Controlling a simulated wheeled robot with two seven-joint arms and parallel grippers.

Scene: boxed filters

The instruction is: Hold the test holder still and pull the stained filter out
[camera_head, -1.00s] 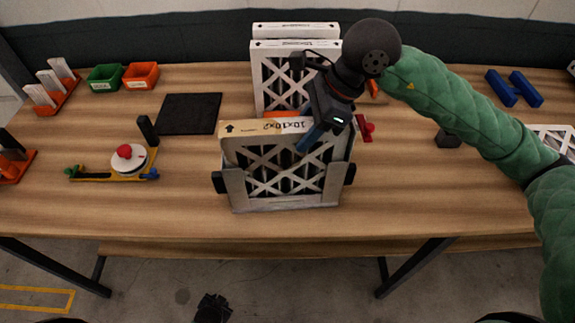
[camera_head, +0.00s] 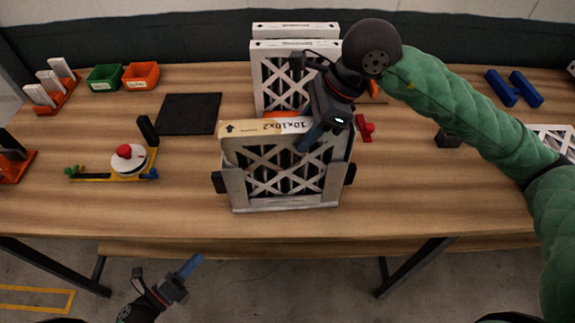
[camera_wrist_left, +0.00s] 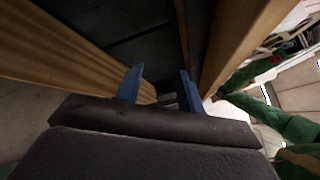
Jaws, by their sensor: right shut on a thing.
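The stained filter (camera_head: 243,130), with a tan, discoloured top edge marked 10x10x2, stands upright in the grey test holder (camera_head: 236,188). The holder has a dark knob on each side and stands near the table's front edge. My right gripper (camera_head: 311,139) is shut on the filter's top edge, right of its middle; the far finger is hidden. My left gripper (camera_head: 190,265) is below and in front of the table edge, left of the holder and away from it. In the left wrist view its two blue fingers (camera_wrist_left: 158,88) are apart with nothing between them.
White filters (camera_head: 295,45) stand upright behind the holder. A black mat (camera_head: 190,113) and a yellow-based fixture with a white disc and red knob (camera_head: 128,160) lie to the left. Green (camera_head: 104,77) and orange (camera_head: 141,75) bins stand behind.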

